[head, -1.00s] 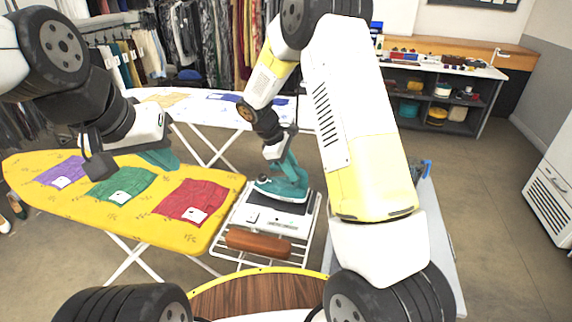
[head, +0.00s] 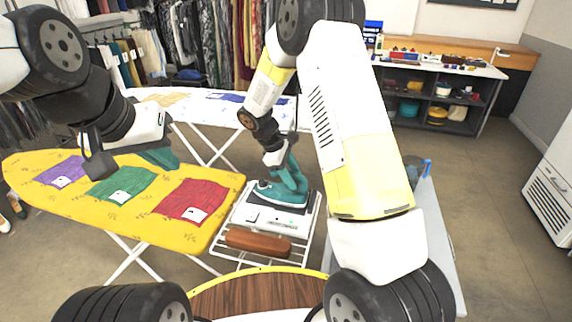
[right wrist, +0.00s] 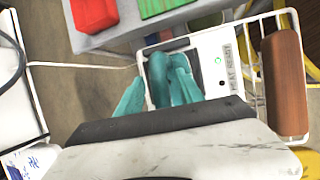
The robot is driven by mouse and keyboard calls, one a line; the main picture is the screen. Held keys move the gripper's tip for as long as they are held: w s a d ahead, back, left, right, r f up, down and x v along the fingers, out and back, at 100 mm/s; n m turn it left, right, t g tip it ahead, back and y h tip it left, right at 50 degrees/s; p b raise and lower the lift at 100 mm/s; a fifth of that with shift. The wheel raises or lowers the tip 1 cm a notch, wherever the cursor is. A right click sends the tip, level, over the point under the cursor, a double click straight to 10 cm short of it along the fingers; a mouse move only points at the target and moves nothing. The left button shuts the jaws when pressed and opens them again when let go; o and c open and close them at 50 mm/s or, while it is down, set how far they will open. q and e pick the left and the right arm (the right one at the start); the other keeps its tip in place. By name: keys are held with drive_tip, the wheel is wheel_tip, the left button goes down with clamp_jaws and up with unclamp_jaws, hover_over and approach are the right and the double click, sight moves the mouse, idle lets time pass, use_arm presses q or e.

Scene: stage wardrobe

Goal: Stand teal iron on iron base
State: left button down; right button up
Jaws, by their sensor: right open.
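The teal iron (head: 280,197) rests on the dark pad of the white iron base (head: 286,222), its pale sole edge low along the pad. In the right wrist view the iron (right wrist: 160,66) is partly hidden by my fingers, beside the base's panel (right wrist: 222,62) with a green light. My right gripper (head: 286,176) is open, its teal fingers down at the iron's handle; I cannot tell whether they touch it. My left gripper (head: 158,157) is above the yellow ironing board, away from the iron; its jaw gap is not clear.
The base sits on a white wire rack with a brown roll (head: 258,242) in front. The yellow ironing board (head: 110,216) on the left bears purple, green and red cloths. A grey table (head: 440,230) stands right of the rack, partly behind my right arm.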

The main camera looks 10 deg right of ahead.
drive_tip(key=v, duration=1.2)
drive_tip(key=s+d+r+m+t+y, duration=0.2)
drive_tip(key=s+d+r+m+y, duration=0.3)
drive_tip(key=s+r, duration=0.7)
drive_tip(key=s+d+r+m+t+y, duration=0.1)
drive_tip(key=s+m+t, duration=0.1)
drive_tip(key=s, duration=0.5)
drive_tip(key=s+d+r+m+t+y, duration=0.1)
drive_tip(key=s+r+m+t, duration=0.1)
drive_tip(key=s+m, duration=0.3)
drive_tip(key=shift+s+d, duration=0.2)
drive_tip(key=shift+s, duration=0.7)
